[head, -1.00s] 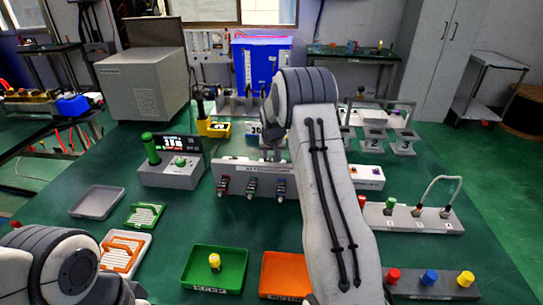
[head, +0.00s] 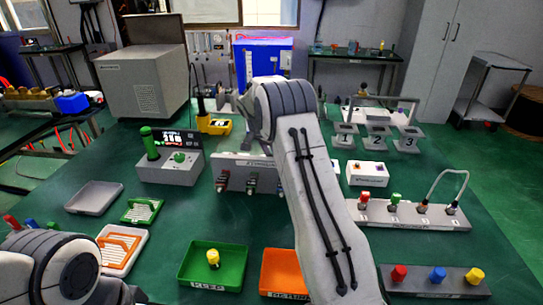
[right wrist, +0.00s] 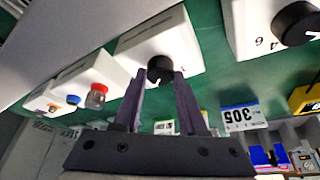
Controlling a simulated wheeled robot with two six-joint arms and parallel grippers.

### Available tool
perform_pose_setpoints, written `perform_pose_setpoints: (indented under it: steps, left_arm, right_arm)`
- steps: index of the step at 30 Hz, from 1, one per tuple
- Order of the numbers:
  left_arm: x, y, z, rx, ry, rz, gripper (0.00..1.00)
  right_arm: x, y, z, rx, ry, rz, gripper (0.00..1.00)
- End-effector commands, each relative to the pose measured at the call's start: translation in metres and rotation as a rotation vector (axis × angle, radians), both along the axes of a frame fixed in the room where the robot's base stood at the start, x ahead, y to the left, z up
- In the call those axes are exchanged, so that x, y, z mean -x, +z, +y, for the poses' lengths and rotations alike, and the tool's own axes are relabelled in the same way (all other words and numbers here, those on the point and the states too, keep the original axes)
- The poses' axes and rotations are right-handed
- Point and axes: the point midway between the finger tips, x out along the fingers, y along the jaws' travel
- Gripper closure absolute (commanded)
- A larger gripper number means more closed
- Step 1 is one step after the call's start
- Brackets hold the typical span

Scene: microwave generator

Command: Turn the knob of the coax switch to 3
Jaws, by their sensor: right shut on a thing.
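In the right wrist view a white box (right wrist: 186,40) carries a round black knob (right wrist: 160,67). I take it for the coax switch, but its markings are too small to read. My right gripper (right wrist: 158,80) has its two dark purple fingers on either side of this knob, shut on it. I cannot tell which number the knob points to. In the head view my right arm hides the gripper and the knob. My left gripper is out of view; only part of my left arm shows at the lower left.
Another white box has a black knob (right wrist: 296,24). The green tray (head: 196,262), orange tray (head: 270,285) and coax connector bar (head: 414,214) stand on the green table. Numbered stands (head: 376,136) are at the back right.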

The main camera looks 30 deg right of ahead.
Motion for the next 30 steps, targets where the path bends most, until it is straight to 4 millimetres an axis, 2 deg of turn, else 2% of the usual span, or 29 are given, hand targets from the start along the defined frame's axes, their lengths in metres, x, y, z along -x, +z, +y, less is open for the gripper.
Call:
perform_pose_setpoints:
  steps: [18, 19, 20, 21, 30]
  left_arm:
    - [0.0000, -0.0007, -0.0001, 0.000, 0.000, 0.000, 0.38]
    - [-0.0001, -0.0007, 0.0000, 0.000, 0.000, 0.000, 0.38]
    - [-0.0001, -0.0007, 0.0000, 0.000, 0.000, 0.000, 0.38]
    - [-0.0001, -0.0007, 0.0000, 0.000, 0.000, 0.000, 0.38]
    - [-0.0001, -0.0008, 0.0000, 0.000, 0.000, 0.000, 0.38]
  right_arm:
    - [-0.0027, 0.0003, 0.0043, -0.006, -0.036, -0.007, 1.00]
    - [-0.0027, 0.0003, 0.0044, -0.006, -0.036, -0.007, 0.48]
    - [-0.0026, 0.0003, 0.0043, -0.005, -0.036, -0.006, 0.36]
    - [-0.0024, 0.0002, 0.0038, -0.005, -0.036, -0.006, 0.29]
    - [-0.0005, 0.0010, 0.0005, -0.003, -0.039, -0.004, 0.29]
